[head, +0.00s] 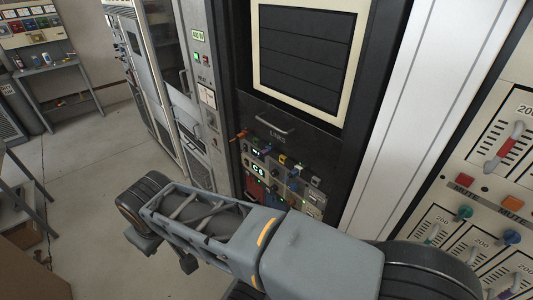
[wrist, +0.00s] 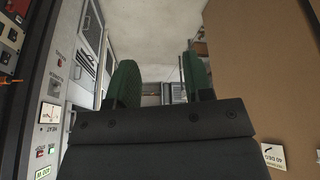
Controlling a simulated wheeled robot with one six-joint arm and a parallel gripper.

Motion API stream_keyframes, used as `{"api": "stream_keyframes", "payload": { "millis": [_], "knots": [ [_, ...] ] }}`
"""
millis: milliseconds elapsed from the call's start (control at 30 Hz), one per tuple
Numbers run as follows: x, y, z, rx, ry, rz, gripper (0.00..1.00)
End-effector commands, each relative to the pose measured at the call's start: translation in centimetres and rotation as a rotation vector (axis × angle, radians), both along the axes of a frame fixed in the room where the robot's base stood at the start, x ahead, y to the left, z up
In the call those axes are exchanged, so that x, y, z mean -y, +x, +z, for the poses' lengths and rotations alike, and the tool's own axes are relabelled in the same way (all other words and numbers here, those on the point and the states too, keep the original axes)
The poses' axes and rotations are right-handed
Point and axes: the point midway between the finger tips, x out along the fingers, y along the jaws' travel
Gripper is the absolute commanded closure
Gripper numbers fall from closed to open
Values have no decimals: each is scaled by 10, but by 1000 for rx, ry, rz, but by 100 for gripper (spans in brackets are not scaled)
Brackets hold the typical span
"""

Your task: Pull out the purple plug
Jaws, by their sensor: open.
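The links panel (head: 283,172), below a drawer handle in the dark rack, carries several small coloured plugs, including an orange plug (head: 239,135) and a yellow plug (head: 282,159). In the head view my arm lies across the front of the rack, and the fingers cannot be made out.
Grey cabinets (head: 150,60) stand left of the rack. A white panel with red, orange and teal knobs (head: 465,212) is close on the right. A table (head: 62,80) is at the far left; open floor (head: 90,170) lies between. A brown board (wrist: 262,70) fills the wrist view's right.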

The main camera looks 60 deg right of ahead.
Motion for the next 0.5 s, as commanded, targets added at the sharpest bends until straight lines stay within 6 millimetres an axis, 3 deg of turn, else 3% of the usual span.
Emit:
{"api": "stream_keyframes", "payload": {
  "millis": [67,167,400,500],
  "knots": [
    [17,3,-11,-73,-85,16,53],
    [59,5,-28,-234,-261,60,53],
    [198,4,-55,-832,-727,278,53],
    [248,7,-61,-1074,-867,395,53]
  ]
}}
